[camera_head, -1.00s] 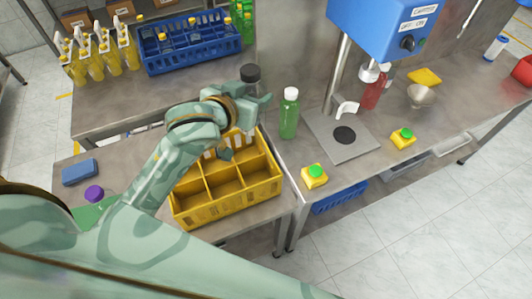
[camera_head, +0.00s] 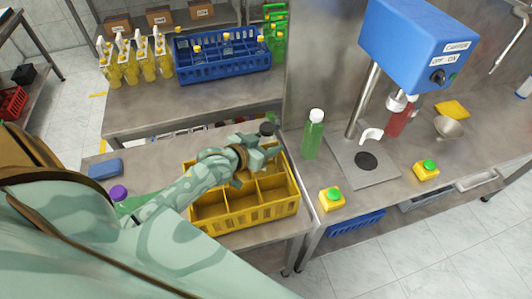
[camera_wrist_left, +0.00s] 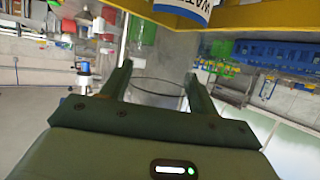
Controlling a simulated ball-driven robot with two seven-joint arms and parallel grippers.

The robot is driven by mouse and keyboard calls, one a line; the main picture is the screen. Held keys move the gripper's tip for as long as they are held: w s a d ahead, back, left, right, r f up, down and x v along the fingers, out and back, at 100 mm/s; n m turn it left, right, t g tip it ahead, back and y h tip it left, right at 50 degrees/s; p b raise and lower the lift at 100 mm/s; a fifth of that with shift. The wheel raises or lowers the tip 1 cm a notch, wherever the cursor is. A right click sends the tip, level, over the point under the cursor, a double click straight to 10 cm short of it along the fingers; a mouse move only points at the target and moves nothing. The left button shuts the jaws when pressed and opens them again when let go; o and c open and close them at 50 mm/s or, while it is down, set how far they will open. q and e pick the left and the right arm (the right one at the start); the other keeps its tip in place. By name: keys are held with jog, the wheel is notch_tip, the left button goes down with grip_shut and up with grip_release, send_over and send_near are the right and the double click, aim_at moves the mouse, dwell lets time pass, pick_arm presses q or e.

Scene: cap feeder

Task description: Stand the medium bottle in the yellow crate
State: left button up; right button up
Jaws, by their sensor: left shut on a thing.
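The yellow crate (camera_head: 243,217) stands on the near table, divided into several compartments. My left gripper (camera_head: 262,150) is over its back right part, shut on a bottle with a dark cap (camera_head: 267,129), which I take for the medium bottle. The cap stands above the fingers and the bottle looks roughly upright. Its lower body is hidden by the gripper and crate, so I cannot tell whether it touches the crate floor. In the left wrist view a clear, rounded body (camera_wrist_left: 157,86) shows between the fingertips. The front compartments look empty. My right gripper is not in view.
A green bottle with a white cap (camera_head: 313,134) stands right of the crate, beside the blue capping machine (camera_head: 415,40). Small yellow boxes (camera_head: 332,199) lie on the right counter. A blue crate (camera_head: 222,70) and yellow bottles stand behind. A blue sponge (camera_head: 105,168) lies at left.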

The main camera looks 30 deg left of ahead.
pick_arm(q)
notch_tip(320, 180, down, 4)
jog(key=shift+r+b, duration=0.1)
jog(key=shift+b, duration=0.5)
jog(key=o, duration=1.2)
jog(key=p+v, duration=0.2)
jog(key=v, duration=1)
jog(key=shift+d, duration=0.1)
